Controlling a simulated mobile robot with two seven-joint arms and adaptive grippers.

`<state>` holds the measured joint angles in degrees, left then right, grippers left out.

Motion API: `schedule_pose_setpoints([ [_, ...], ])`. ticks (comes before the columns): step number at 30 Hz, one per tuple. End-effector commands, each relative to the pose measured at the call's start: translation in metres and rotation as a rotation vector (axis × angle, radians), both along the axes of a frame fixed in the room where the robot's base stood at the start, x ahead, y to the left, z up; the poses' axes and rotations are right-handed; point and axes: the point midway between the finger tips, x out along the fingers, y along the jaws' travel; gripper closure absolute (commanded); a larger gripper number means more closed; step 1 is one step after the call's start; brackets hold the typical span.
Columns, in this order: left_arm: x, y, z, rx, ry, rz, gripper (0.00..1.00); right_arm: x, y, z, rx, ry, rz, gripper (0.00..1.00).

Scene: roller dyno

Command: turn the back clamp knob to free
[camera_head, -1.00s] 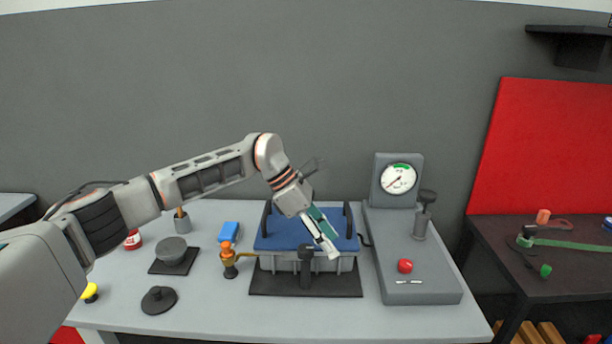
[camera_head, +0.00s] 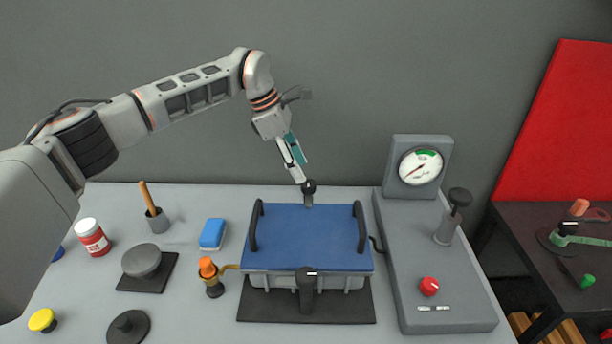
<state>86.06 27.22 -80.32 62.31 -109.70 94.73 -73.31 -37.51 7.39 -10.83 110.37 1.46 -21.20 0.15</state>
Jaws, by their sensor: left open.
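The back clamp knob (camera_head: 308,188) is a small black knob on a dark post at the rear edge of the blue-lidded grey box (camera_head: 285,232). My left gripper (camera_head: 302,172) comes down from the upper left with its fingertips just above and behind the knob's top, close to it. It is open; whether it touches the knob I cannot tell. The fingers partly hide the knob's back side. The front clamp knob (camera_head: 306,278) is black with a white mark and stands at the box's front edge. My right gripper is not in view.
Two black handles rise from the lid. A grey console (camera_head: 455,305) with a gauge (camera_head: 420,167), a red button (camera_head: 429,286) and a black-topped plunger (camera_head: 459,198) stands right. An orange-topped valve (camera_head: 208,268), blue block (camera_head: 212,233) and grey disc (camera_head: 141,261) lie left.

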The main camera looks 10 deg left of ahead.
Motion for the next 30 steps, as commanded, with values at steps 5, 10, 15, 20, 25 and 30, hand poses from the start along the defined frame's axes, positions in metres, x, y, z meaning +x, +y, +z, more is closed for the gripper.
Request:
schedule_pose_setpoints([
  [5, 0.001, -0.012, -0.026, -0.002, 0.003, -0.002, 0.55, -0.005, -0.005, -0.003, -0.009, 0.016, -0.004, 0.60],
  [10, 0.003, -0.019, -0.043, -0.001, 0.002, -0.001, 0.55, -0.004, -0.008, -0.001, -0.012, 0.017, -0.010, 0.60],
  [15, 0.004, -0.021, -0.049, -0.002, 0.001, 0.000, 0.55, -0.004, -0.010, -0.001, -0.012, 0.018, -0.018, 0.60],
  [20, 0.004, -0.021, -0.049, -0.002, 0.000, 0.000, 0.55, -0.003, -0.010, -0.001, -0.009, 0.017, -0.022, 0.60],
  [25, 0.004, -0.021, -0.049, -0.002, 0.001, 0.000, 0.86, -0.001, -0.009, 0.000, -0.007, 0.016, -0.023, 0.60],
  [30, 0.004, -0.021, -0.049, -0.002, 0.000, 0.000, 0.93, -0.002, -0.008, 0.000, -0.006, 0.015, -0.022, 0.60],
])
